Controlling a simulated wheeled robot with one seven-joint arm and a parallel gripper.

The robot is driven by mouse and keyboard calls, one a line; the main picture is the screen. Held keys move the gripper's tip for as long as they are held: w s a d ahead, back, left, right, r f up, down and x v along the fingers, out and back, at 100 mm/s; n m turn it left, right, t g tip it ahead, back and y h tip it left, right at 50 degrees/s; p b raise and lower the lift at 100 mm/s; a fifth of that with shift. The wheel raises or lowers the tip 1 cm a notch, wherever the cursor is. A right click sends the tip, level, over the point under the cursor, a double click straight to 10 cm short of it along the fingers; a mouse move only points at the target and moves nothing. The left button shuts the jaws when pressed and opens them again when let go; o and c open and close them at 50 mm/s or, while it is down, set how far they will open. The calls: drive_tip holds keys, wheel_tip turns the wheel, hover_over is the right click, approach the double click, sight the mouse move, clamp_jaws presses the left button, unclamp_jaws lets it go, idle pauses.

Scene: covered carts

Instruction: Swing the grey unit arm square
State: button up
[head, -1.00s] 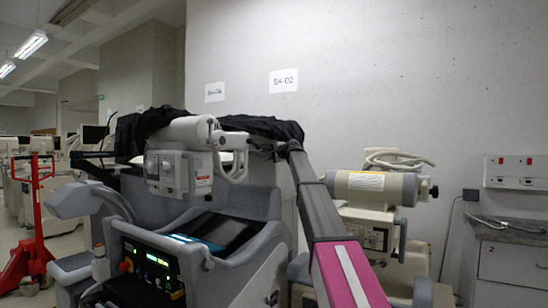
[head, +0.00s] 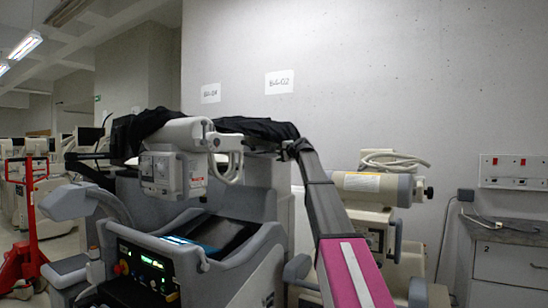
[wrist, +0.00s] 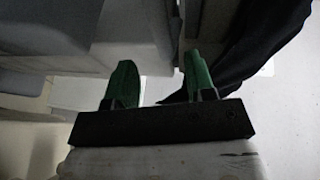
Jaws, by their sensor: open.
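The grey unit (head: 235,265) stands in the middle of the head view, with a lit control panel and a dark screen. Its arm carries a white tube head (head: 185,133) with a boxy front (head: 160,172), roughly level above the panel. Black cloth (head: 255,128) drapes over the top behind the head. My grey and pink arm reaches up from the lower right to the cloth's right end; my gripper's fingers cannot be made out there. In the wrist view my gripper (wrist: 162,85) has two green fingers apart with nothing gripped between them. Black cloth (wrist: 265,45) hangs beside the right finger.
A second, beige unit (head: 370,188) stands right of my arm, against the wall. A grey cabinet (head: 510,265) is at the far right. A red pallet jack (head: 27,225) is at the left, with more units behind it. Pale floor shows in the wrist view.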

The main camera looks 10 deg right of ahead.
sight(270, 155)
drive_tip(key=v, duration=0.4)
drive_tip(key=x, duration=0.8)
drive_tip(key=a+x, duration=0.1)
drive_tip(key=x, duration=0.2)
drive_tip(key=shift+a, duration=0.25)
